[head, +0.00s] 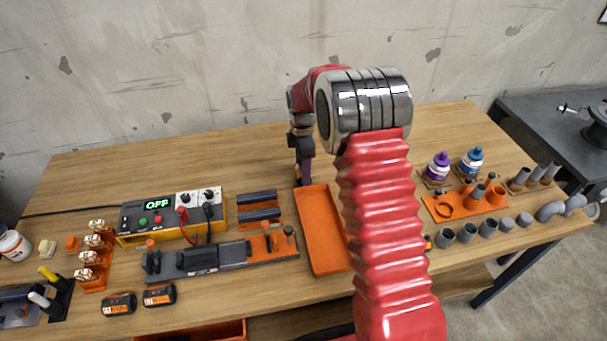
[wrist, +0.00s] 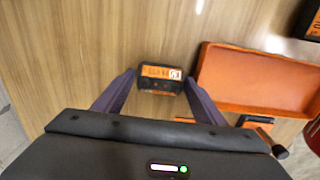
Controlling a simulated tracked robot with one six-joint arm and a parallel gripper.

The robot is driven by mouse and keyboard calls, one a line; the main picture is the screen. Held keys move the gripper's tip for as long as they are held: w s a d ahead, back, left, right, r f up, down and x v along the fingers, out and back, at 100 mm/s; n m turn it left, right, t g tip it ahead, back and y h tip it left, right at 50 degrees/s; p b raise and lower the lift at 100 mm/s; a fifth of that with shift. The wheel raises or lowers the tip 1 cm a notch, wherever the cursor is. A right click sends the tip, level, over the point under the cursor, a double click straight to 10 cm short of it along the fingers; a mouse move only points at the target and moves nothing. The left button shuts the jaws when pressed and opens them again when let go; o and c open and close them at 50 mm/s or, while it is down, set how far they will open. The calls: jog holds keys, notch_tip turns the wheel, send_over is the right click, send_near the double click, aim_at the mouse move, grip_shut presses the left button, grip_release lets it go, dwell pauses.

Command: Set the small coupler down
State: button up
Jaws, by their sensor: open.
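My gripper (wrist: 159,84) is open in the wrist view, with its two dark purple fingers spread. Nothing is held between them. A black block with an orange label (wrist: 158,75) shows between the fingertips; I cannot tell whether the fingers touch it. In the head view my gripper (head: 303,174) points down at the back of the bench, near the far left end of the orange tray (head: 311,222). Several grey pipe fittings (head: 466,233) stand along the right of the bench. I cannot tell which one is the small coupler.
The orange tray looks empty and also shows in the wrist view (wrist: 255,58). A yellow power unit (head: 160,215) reading OFF and a dark fixture (head: 220,256) stand left. An orange rack (head: 445,209) and two bottles (head: 438,167) stand right. The bench's back left is clear.

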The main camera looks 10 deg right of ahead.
jog(key=shift+f, duration=0.55)
jog(key=c, duration=0.9)
jog(key=shift+r, duration=0.2)
notch_tip(320, 180, up, 10)
jog(key=shift+f, duration=0.15)
dwell(0.5)
